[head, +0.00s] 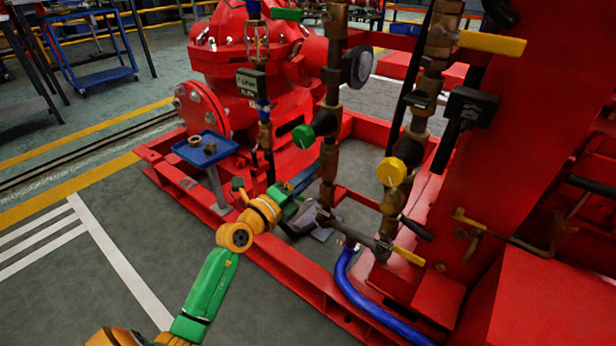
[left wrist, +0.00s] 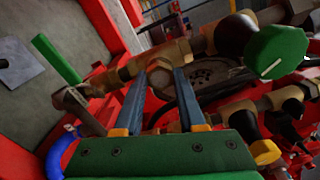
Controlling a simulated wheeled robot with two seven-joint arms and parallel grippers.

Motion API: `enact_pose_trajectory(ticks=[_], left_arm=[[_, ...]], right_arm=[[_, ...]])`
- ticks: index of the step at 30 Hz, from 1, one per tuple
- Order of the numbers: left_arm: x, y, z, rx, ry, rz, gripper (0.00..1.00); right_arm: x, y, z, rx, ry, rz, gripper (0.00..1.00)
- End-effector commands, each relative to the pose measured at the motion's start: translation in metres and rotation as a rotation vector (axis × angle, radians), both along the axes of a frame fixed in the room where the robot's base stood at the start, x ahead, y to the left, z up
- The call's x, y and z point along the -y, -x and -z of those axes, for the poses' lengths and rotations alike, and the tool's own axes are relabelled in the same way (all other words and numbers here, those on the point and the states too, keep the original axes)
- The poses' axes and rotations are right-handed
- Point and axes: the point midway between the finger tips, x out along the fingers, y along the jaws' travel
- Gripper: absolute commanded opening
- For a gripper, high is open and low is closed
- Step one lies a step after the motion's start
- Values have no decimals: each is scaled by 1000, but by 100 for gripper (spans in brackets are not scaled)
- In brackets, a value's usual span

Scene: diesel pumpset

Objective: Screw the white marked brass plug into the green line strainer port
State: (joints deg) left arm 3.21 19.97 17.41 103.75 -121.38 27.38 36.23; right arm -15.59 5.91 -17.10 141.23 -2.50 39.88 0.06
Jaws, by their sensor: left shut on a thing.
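My left gripper (head: 314,177) reaches in from the left, its blue fingers at the brass pipe line with the green round cap (head: 303,137). In the left wrist view the fingers (left wrist: 163,75) are shut on a brass hex piece (left wrist: 159,66), which I take for the plug. A white mark on it cannot be made out. It lies against the brass line (left wrist: 185,50) beside the green cap (left wrist: 275,52); whether its thread is engaged in the strainer port is hidden. My right gripper is in neither view.
A small blue tray (head: 208,155) on a post holds brass pieces (head: 194,141). A second line with a yellow cap (head: 391,171) stands to the right. A blue hose (head: 345,275) and the red skid rail (head: 290,285) lie in front.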

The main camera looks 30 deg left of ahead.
Motion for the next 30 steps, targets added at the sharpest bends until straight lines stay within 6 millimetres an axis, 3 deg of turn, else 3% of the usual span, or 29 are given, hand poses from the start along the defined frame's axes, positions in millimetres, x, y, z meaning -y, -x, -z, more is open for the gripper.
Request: enact_pose_trajectory(ticks=[4, 8, 30], left_arm=[[0, 0, 0, 44, -491, -1, 0], [0, 0, 0, 64, -725, -2, 0], [0, -1, -1, 66, -743, -3, 0]], right_arm=[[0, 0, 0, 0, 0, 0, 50], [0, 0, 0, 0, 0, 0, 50], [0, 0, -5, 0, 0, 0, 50]])
